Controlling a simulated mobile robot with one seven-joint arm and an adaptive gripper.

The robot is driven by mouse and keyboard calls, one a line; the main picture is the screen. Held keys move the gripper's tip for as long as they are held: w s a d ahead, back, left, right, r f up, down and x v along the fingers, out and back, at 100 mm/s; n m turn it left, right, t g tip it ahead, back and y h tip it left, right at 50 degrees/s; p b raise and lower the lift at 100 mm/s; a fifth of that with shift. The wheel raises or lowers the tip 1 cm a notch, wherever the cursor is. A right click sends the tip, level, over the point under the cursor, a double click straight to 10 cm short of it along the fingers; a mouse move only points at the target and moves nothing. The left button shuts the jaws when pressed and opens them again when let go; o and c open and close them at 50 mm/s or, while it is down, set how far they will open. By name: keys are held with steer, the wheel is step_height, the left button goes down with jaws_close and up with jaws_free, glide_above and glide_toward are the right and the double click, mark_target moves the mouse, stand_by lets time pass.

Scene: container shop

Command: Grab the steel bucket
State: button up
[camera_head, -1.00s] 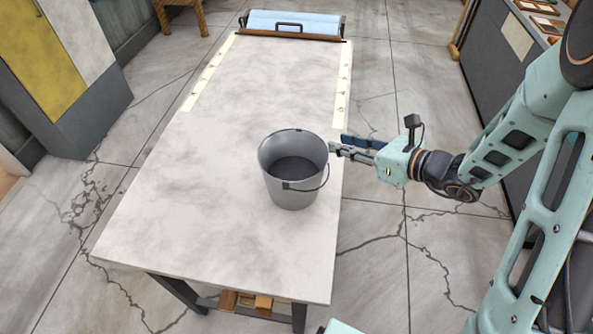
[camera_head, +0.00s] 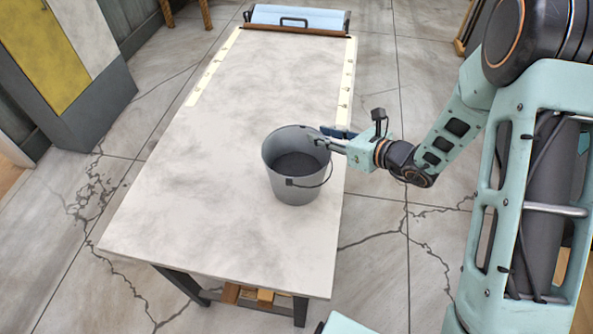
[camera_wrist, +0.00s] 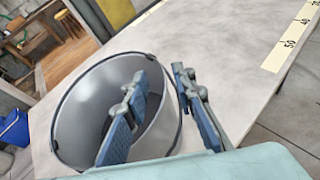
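The grey steel bucket (camera_head: 294,189) stands upright on the pale worktable (camera_head: 190,215), near its right edge. Its thin wire handle hangs down on the right front side. My gripper (camera_head: 325,139) reaches in from the right, with its fingers at the bucket's right rim. In the wrist view, the fingers of my gripper (camera_wrist: 160,80) are apart. One finger overlaps the mouth of the bucket (camera_wrist: 82,108) and the other lies outside the rim, so the rim runs between them. I cannot tell whether either finger touches the wall.
Pale measuring strips (camera_head: 213,68) run along both sides. The rest of the tabletop is clear. A yellow and grey cabinet (camera_head: 60,70) stands at the left.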

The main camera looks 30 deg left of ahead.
jaws_close()
steer(key=shift+r, duration=0.1)
stand_by(0.5)
